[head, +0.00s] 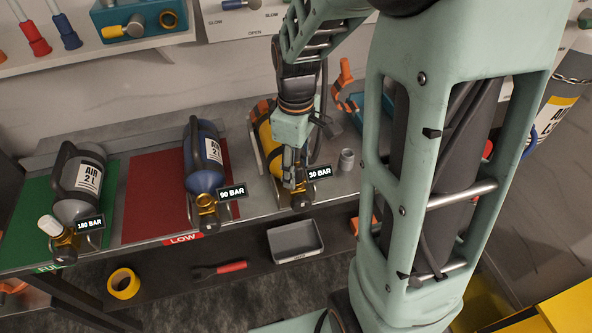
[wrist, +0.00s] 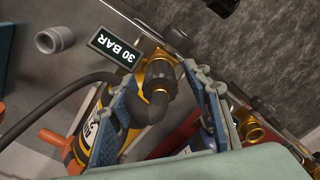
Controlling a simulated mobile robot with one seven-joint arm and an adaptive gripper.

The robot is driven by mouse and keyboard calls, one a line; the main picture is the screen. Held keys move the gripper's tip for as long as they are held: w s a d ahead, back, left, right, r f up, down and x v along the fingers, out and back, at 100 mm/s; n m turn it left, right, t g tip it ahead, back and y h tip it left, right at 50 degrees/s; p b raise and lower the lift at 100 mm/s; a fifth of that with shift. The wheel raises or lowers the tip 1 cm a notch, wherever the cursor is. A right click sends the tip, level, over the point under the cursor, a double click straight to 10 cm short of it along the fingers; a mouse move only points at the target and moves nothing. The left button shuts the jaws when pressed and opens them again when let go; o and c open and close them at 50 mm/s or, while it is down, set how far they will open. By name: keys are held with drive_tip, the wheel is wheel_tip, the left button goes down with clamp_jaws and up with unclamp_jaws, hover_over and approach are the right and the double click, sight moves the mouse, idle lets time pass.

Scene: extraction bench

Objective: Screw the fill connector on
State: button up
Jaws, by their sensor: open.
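The fill connector (wrist: 157,100) is a black elbow on a black hose (wrist: 60,105). In the wrist view it sits at the brass valve (wrist: 151,72) of the yellow cylinder (head: 268,141), beside the 30 BAR tag (head: 319,172); I cannot tell how far it is threaded on. My gripper (head: 293,180) points down over this valve. In the wrist view its blue-grey fingers (wrist: 172,82) are open, one on each side of the connector, with a gap at least on the right. In the head view the gripper mostly hides the connector.
A grey ring-shaped fitting (head: 346,160) stands right of the valve. An orange clamp handle (head: 345,73) rises behind. The blue 90 BAR cylinder (head: 205,160) and grey 180 BAR cylinder (head: 78,178) lie to the left. A grey tray (head: 296,257) is on the lower shelf.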

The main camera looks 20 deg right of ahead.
drive_tip(key=n, duration=0.4)
drive_tip(key=shift+n, duration=0.3)
drive_tip(key=n, duration=0.3)
drive_tip(key=shift+p, duration=0.4)
